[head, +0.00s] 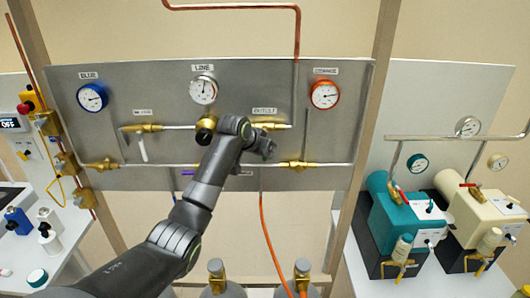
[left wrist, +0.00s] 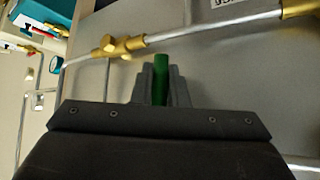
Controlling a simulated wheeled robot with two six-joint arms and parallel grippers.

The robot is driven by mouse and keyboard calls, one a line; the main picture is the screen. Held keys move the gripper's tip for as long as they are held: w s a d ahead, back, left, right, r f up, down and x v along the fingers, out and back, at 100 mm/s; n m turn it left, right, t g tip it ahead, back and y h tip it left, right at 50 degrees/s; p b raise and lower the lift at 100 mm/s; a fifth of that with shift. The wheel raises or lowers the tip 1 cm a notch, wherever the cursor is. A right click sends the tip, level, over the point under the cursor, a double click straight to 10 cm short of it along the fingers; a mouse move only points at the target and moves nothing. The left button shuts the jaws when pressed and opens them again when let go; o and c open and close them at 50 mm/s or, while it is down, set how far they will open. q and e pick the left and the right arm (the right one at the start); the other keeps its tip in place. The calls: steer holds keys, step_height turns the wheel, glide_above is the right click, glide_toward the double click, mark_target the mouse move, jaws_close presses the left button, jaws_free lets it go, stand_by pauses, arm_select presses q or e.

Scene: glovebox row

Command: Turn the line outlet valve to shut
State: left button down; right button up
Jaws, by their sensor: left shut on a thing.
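The grey panel (head: 80,140) carries a label reading roughly "OUTLET" (head: 264,110), with a brass valve (head: 270,126) on the pipe just below it. My left gripper (head: 266,148) is at the panel just under this valve, and its arm crosses in front of the panel. In the left wrist view, my gripper's fingers (left wrist: 160,90) are shut around a green lever (left wrist: 161,72). A brass fitting (left wrist: 122,46) on a pipe is close by, beyond the fingertips. Where the lever joins its valve is not clear. The head view hides the lever behind my gripper. My right gripper is not in view.
Gauges marked blue (head: 92,97), line (head: 203,89) and orange (head: 325,94) sit above the pipes. Another brass valve (head: 142,128) at left has a white lever hanging down. An orange hose (head: 268,235) hangs below the panel. Teal (head: 405,220) and cream (head: 470,205) units stand right.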

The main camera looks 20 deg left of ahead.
arm_select(q)
steer(key=shift+a, duration=0.1)
steer(key=c, duration=1.4)
jaws_free()
steer(key=shift+c, duration=0.2)
steer(key=b+v, duration=0.5)
steer(key=v, duration=1.2)
steer(key=shift+r, duration=0.2)
steer(key=shift+s+f, duration=0.1)
steer(key=shift+f, duration=0.05)
